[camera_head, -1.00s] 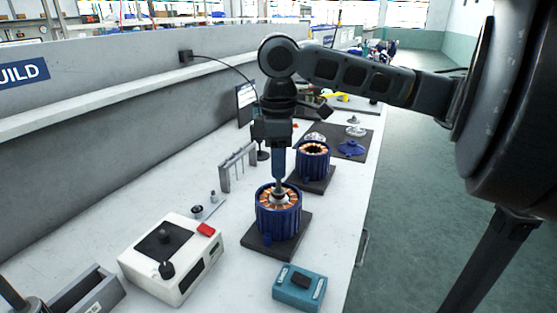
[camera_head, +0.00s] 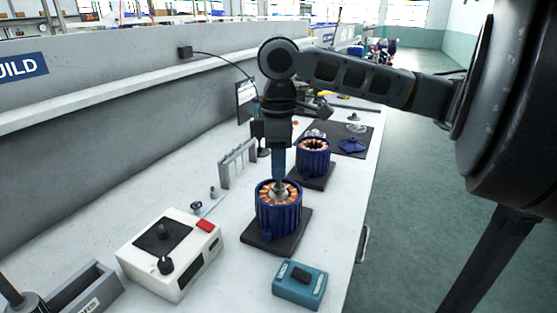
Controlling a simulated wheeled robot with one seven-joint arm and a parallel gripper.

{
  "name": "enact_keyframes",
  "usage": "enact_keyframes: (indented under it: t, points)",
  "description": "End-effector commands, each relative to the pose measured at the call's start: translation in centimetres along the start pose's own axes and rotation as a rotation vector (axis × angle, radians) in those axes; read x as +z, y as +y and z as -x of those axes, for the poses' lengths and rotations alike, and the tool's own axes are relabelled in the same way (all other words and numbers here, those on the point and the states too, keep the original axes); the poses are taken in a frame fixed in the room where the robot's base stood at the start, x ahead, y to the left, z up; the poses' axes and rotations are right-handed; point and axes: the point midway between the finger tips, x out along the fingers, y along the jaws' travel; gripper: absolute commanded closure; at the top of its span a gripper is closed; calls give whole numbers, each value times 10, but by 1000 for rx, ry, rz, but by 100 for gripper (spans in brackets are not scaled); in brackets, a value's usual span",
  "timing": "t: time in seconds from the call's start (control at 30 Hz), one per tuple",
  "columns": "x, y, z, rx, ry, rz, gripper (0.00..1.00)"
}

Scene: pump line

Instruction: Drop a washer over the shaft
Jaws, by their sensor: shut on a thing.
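A blue ribbed motor housing with copper windings (camera_head: 279,212) stands upright on a dark square base plate (camera_head: 259,239) at the middle of the bench. My gripper (camera_head: 279,184) points straight down into the open top of this housing. Its fingertips are at the centre of the windings. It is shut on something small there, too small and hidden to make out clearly. The shaft and the washer cannot be told apart at this size. A second blue housing (camera_head: 313,158) stands behind, on its own dark plate (camera_head: 322,183).
A white control box (camera_head: 171,254) stands front left, a teal box (camera_head: 300,285) in front, and a grey bin (camera_head: 83,288) at the lower left. A grey rack (camera_head: 238,164) stands left of my gripper. A dark mat (camera_head: 340,138) with parts lies at the back.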

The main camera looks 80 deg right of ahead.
Motion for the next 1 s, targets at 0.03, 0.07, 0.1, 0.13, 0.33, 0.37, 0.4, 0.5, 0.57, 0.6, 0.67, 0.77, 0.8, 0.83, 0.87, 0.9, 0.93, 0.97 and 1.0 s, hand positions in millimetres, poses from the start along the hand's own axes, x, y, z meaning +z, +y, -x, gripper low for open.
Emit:
enact_keyframes:
  t: [0.03,0.07,0.1,0.13,0.33,0.37,0.4,0.5,0.57,0.6,0.67,0.77,0.8,0.83,0.87,0.9,0.93,0.97,1.0]
  points:
    - [0,0,-3,0,0,0,87]
    - [0,0,-3,0,0,0,87]
    - [0,0,-4,0,0,0,87]
    - [0,0,-5,0,0,0,87]
    - [0,0,-9,0,0,0,87]
    - [0,0,-8,0,0,0,87]
    - [0,0,-8,0,0,0,87]
    - [0,0,-8,0,0,0,61]
    - [0,0,-8,0,0,0,55]
    - [0,0,-8,0,0,0,52]
    - [0,0,-8,0,0,0,46]
    - [0,0,-8,0,0,0,40]
    - [0,0,-8,0,0,0,40]
    - [0,0,-8,0,0,0,40]
    - [0,0,-8,0,0,0,40]
    - [0,0,-8,0,0,0,39]
    - [0,0,-8,0,0,0,36]
    - [0,0,-8,0,0,0,33]
    - [0,0,-8,0,0,0,29]
